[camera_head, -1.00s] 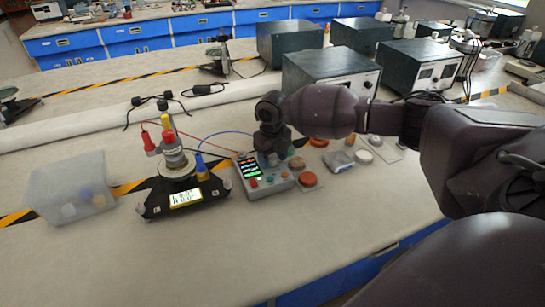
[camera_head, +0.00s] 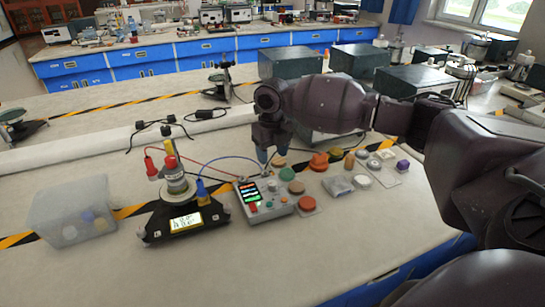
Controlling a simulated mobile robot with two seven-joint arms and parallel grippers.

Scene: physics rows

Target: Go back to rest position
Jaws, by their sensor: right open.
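My right gripper (camera_head: 271,158) points down above the back edge of the grey control box (camera_head: 264,199), with its fingers apart and nothing seen between them. I cannot tell whether its tips touch anything. My dark right arm (camera_head: 335,103) reaches in from the right. The box has a lit screen and several buttons. A black stand (camera_head: 185,222) with a yellow display stands left of the box. It carries a metal cylinder with red and yellow plugs, and red and blue wires run from there towards the box. My left gripper is not in view.
A clear plastic bin (camera_head: 72,212) with small items stands at the left. Coloured knobs, including an orange one (camera_head: 319,161), and a clear packet (camera_head: 338,186) lie right of the box. Dark instrument boxes (camera_head: 292,64) stand behind. The front of the table is clear.

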